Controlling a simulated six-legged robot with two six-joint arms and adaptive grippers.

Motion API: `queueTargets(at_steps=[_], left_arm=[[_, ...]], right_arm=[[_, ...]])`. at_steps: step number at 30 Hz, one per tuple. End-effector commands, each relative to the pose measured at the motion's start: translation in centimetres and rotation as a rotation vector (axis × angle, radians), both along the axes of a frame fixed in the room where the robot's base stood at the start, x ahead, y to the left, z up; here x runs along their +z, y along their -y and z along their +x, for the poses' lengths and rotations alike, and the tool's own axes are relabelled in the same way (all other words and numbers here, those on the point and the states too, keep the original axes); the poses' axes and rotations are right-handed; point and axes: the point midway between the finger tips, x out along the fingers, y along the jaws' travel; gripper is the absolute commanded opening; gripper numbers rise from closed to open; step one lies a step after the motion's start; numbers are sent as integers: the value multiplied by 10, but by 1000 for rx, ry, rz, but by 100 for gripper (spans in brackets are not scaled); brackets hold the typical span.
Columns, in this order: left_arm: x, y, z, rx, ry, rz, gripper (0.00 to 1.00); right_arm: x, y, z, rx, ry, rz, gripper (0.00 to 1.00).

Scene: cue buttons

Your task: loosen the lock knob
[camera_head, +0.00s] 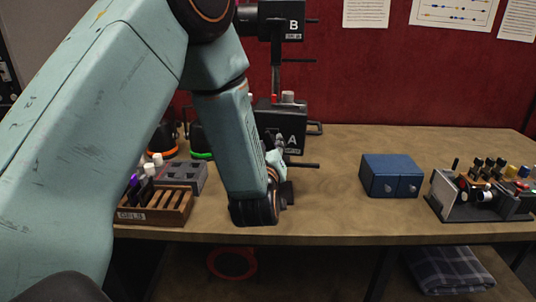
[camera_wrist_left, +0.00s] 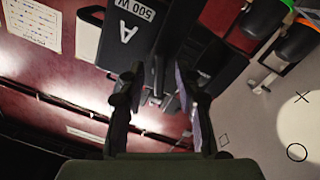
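A black unit marked A (camera_head: 292,140) stands on the table behind my left wrist. A black stand rises behind it to a second black unit marked B (camera_head: 294,22). Dark rods stick out to the right of the stand and the units; I cannot tell which part is the lock knob. My left gripper (camera_wrist_left: 158,76) is open, its two fingers apart. The unit marked A, with "500 W" on it, also shows ahead of the fingers in the left wrist view (camera_wrist_left: 125,35). A thin dark rod (camera_wrist_left: 158,72) shows between the fingertips; contact cannot be told. My right gripper is not in view.
A wooden slotted rack (camera_head: 155,207) and a grey block (camera_head: 187,177) stand at left. A blue two-door box (camera_head: 390,175) and a black rack of small parts (camera_head: 480,192) stand at right. The table (camera_head: 335,205) is clear in the middle.

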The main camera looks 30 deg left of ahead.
Motion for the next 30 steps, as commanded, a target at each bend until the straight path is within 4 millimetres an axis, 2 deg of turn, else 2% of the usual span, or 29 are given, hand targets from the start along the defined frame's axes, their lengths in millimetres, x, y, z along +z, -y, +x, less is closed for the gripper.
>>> queueTargets(at_steps=[12,17,24,30], left_arm=[[0,34,-65,-5,-4,8,34],[0,43,-83,-5,-5,8,34],[0,51,-98,-3,-4,4,34],[0,52,-103,0,-3,2,34]], right_arm=[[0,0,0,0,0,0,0],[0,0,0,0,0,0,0],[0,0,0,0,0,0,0],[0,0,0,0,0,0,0]])
